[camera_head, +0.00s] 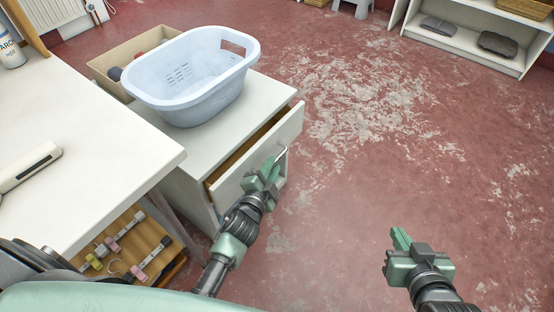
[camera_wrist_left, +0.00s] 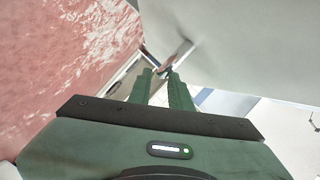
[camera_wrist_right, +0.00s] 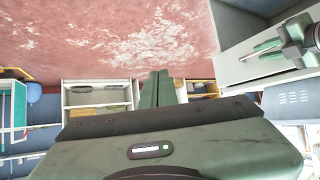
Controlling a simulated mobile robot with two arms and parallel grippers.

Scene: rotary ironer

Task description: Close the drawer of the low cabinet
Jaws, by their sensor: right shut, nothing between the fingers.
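The low cabinet (camera_head: 196,199) is white, and its drawer (camera_head: 250,160) stands partly pulled out, with a dark gap showing behind its front. The drawer has a metal bar handle (camera_head: 282,153), which also shows in the left wrist view (camera_wrist_left: 180,53). My left gripper (camera_head: 270,168) is at the drawer front, with its fingertips close by the handle. Its fingers are a little apart in the left wrist view (camera_wrist_left: 158,72); I cannot tell whether they touch the handle. My right gripper (camera_head: 400,238) is shut and empty over the floor, away from the cabinet.
A pale blue laundry basket (camera_head: 188,92) stands on the cabinet top, with a cardboard box (camera_head: 110,64) behind it. A white table (camera_head: 90,180) is at the left. A white shelf unit (camera_head: 465,50) is at the back right. The red floor before the drawer is clear.

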